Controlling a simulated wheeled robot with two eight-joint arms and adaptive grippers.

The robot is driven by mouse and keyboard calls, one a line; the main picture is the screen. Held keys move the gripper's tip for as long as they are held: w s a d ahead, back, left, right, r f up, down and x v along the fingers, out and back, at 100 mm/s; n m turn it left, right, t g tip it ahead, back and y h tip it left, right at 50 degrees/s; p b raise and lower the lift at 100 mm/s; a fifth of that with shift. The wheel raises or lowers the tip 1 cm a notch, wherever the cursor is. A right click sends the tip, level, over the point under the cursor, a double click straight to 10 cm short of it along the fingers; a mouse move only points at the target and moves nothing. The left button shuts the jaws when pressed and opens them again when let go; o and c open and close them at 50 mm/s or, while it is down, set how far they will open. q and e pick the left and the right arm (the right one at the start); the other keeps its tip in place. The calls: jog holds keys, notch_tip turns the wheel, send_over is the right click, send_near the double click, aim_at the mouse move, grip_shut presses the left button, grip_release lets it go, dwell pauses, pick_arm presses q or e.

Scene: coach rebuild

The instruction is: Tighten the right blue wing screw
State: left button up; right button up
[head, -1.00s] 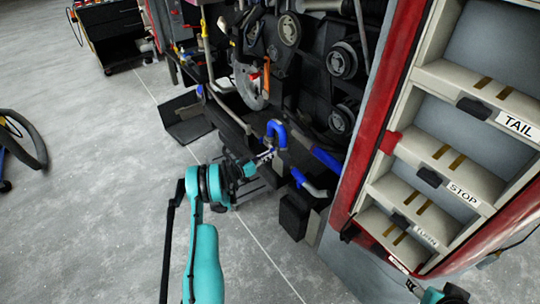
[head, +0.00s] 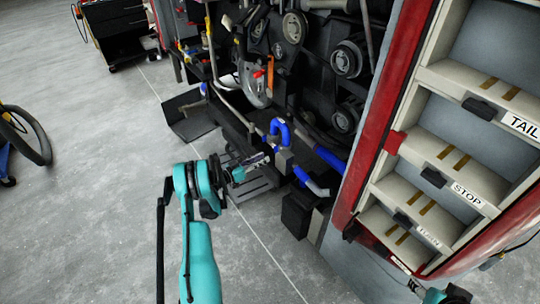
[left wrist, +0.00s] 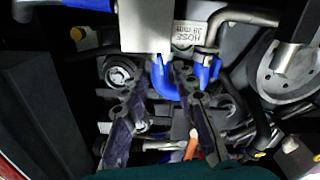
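My left gripper (head: 262,160) is in front of the engine, just left of and below a blue curved hose (head: 279,130). In the left wrist view its two dark fingers (left wrist: 158,90) stand apart, with a gap between them. A bright blue part (left wrist: 164,82) shows beyond the fingertips, and another blue piece (left wrist: 205,72) lies just right of them. I cannot tell which of these, if any, is the right blue wing screw. Nothing is clearly held. Of my right gripper (head: 412,285), only a small part shows at the bottom right of the head view, and its fingers are unclear.
A pale block (left wrist: 145,25) and a "HOSE 38 mm" label (left wrist: 194,35) are close beyond the left fingers. A red-framed shelf (head: 375,125) with labelled compartments stands right of the engine. The grey floor (head: 90,200) at left is mostly clear.

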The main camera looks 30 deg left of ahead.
pick_arm(q)
jog(key=v, duration=0.5)
jog(key=shift+s, duration=0.2)
jog(key=w+d+r+g, duration=0.4)
jog(key=w+d+r, duration=0.1)
jog(key=d+r, duration=0.6)
jog(key=s+d+r+n+g+y, duration=0.15)
jog(key=s+d+r+g, duration=0.3)
jog(key=d+r, duration=0.6)
jog(key=s+d+r+y, duration=0.2)
jog(key=s+d, duration=0.7)
jog(key=s, duration=0.3)
jog(key=s+d+f+y, duration=0.1)
jog(key=s+d+y, duration=0.1)
jog(key=s, duration=1.2)
jog(key=shift+s+g+y, duration=0.4)
jog(key=shift+g+y, duration=0.05)
jog(key=shift+y, duration=0.2)
